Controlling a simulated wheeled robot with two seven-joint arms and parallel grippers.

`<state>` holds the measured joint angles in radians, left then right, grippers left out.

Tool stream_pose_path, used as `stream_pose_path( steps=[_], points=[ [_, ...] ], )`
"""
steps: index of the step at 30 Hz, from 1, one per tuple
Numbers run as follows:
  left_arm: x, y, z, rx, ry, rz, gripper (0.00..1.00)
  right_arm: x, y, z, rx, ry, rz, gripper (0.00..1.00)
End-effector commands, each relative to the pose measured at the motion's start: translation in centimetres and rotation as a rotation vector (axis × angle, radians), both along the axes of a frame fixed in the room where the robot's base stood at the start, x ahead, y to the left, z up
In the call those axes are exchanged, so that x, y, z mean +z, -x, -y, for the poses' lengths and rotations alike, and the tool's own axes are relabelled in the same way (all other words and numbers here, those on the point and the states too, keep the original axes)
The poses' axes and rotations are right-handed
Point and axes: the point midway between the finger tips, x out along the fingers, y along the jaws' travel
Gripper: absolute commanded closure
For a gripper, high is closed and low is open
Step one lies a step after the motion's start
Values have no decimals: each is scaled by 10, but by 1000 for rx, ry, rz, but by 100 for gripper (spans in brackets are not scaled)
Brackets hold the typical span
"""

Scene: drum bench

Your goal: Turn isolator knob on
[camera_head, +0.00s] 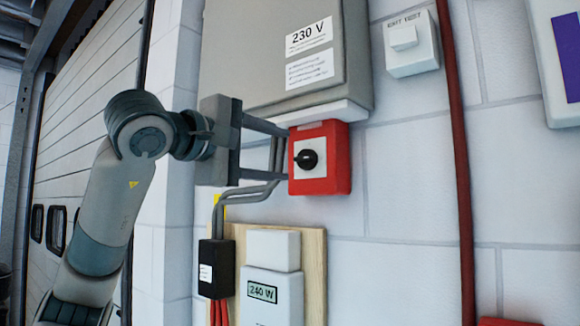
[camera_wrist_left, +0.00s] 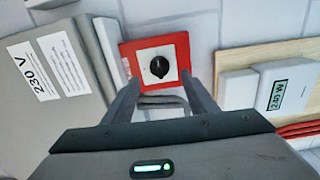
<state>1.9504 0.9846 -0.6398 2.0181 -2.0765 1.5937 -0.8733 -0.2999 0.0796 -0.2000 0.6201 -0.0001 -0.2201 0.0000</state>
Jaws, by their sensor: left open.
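The isolator is a red box (camera_head: 341,170) with a white plate on the wall, below the grey 230 V cabinet. Its black knob (camera_head: 307,160) sits in the middle of the plate. My left gripper (camera_head: 288,153) comes in from the left with its two fingers apart, one above the other, their tips by the red box. In the left wrist view, the knob (camera_wrist_left: 160,67) shows between and beyond the open fingers (camera_wrist_left: 163,88), with nothing between them. I cannot tell whether a fingertip touches the box. My right gripper is not in view.
The grey cabinet (camera_head: 270,60) hangs just above. Grey conduits (camera_head: 250,190) run behind my gripper. A meter (camera_head: 272,290) on a wooden board and a black box (camera_head: 216,265) are below. A red pipe (camera_head: 458,160) runs down the wall to the right.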

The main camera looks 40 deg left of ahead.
Motion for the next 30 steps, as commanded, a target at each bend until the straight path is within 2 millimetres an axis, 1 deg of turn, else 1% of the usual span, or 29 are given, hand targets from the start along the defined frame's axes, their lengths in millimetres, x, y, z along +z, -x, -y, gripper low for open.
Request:
stream_pose_path(
  steps=[1, 9, 15, 18, 21, 30],
  points=[
    [-2, 12, -1, 0, 1, 7, 48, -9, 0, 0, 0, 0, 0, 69],
    [-2, 67, -5, 0, -1, 5, 48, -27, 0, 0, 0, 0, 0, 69],
    [-1, 95, -7, 0, -2, 2, 48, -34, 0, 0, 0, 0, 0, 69],
    [0, 103, -8, 0, -1, 3, 48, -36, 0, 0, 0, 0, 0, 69],
    [0, 107, -8, 0, -1, 1, 48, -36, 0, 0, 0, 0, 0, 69],
    [0, 108, -8, 0, -1, 0, 48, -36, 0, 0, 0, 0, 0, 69]
  ],
)
